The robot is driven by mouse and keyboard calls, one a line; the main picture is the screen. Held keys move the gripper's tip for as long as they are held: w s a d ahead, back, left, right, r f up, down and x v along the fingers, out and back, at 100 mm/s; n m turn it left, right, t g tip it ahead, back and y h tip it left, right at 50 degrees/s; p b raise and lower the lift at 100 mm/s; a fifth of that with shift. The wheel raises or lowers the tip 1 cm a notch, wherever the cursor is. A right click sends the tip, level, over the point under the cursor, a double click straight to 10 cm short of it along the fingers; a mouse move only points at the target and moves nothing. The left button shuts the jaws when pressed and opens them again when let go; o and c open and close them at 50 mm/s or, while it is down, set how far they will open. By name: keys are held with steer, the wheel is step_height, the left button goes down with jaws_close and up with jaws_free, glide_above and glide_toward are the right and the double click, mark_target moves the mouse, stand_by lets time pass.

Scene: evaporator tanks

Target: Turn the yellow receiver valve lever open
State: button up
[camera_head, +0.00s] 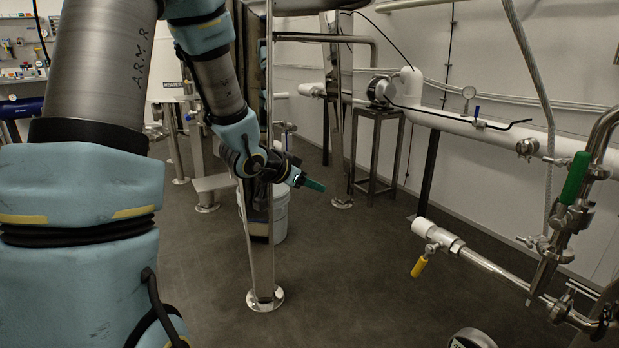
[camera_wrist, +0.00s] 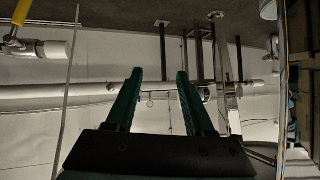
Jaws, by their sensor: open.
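The yellow receiver valve lever (camera_head: 419,266) hangs down, tilted slightly left, below a small metal valve on a pipe with a white end piece (camera_head: 424,228). In the wrist view, the lever (camera_wrist: 20,12) is cut off at the upper left corner, with its valve just below. My gripper (camera_head: 314,185) is to the left of the valve and higher in the head view, clear of it. In the wrist view, my gripper (camera_wrist: 157,74) has its two green fingers apart with nothing between them.
A shiny metal post (camera_head: 264,270) stands beside my arm, with a white bucket (camera_head: 281,215) behind it. A green-handled valve (camera_head: 575,178) and more pipes stand at the right. A metal stand (camera_head: 377,150) is at the back. The floor between post and lever is clear.

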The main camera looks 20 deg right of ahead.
mark_target(414, 276)
steer(key=shift+c, duration=0.3)
